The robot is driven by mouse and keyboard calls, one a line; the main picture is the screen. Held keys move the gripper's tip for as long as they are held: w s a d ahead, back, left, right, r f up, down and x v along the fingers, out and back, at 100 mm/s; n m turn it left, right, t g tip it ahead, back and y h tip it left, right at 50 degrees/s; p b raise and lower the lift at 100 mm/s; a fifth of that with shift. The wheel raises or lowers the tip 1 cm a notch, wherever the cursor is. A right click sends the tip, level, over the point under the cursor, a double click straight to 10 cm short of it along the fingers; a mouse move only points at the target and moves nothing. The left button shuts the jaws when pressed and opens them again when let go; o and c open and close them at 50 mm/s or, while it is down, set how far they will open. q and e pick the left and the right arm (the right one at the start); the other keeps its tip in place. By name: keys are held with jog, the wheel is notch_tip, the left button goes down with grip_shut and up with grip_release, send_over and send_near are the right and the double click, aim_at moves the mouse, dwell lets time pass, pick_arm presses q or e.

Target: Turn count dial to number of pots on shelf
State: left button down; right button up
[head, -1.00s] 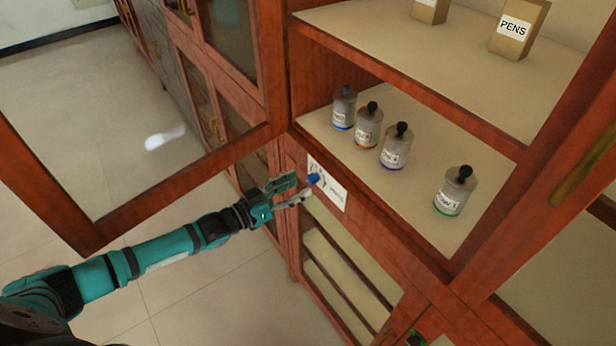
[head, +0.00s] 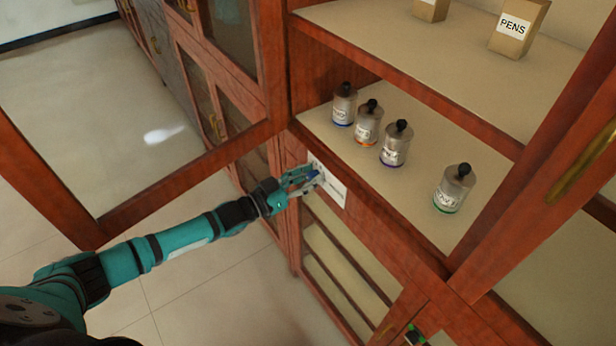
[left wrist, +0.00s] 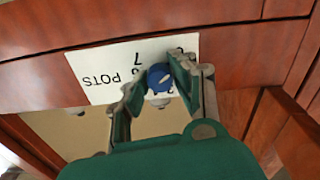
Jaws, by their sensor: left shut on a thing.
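Several grey pots with black knobs and coloured base rings stand on the lower open shelf (head: 440,150) in the head view: a blue-ringed one (head: 343,105), an orange-ringed one (head: 368,124), a purple-ringed one (head: 396,145) and, apart to the right, a green-ringed one (head: 454,190). The blue dial (head: 315,174) sits on a white label plate (head: 335,190) below the shelf. My left gripper (head: 311,179) is shut on the dial. In the left wrist view its fingers (left wrist: 158,84) flank the dial (left wrist: 160,76), whose pale pointer line shows; the plate reads POTS, with some numbers covered.
Boxes, one labelled PENS (head: 517,30), stand on the upper shelf. An open glass door (head: 185,185) frames the left, above my left arm. A small dark and green part at the bottom edge may be my right gripper.

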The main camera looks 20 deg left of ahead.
jog(key=shift+d, duration=0.35)
